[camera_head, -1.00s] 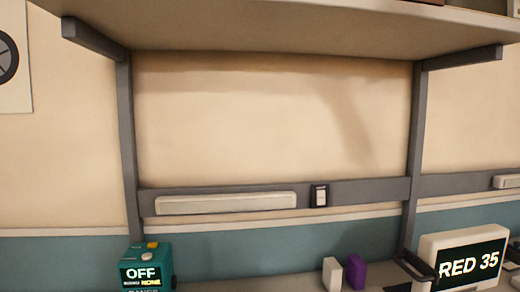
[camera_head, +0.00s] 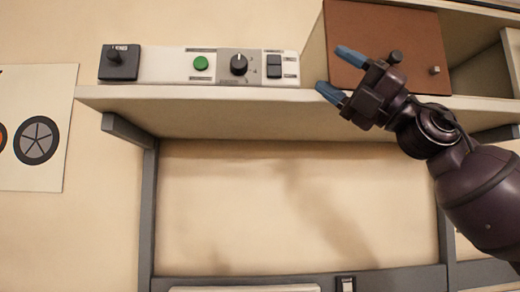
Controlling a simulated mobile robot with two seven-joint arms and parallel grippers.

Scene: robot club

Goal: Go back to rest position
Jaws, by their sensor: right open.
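My right gripper (camera_head: 339,74) is raised at the upper right of the head view, with its arm coming in from the right. Its two blue-tipped fingers are apart, with nothing between them. It shows in front of the shelf's front edge and the left part of a brown cabinet door. I cannot tell how far it is from them. My left gripper is not in view.
The shelf (camera_head: 200,110) bears a control panel (camera_head: 160,66) with a black lever, a green button (camera_head: 201,63), a dial (camera_head: 238,64) and a rocker switch (camera_head: 274,66). Bare wall (camera_head: 250,200) shows below the shelf.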

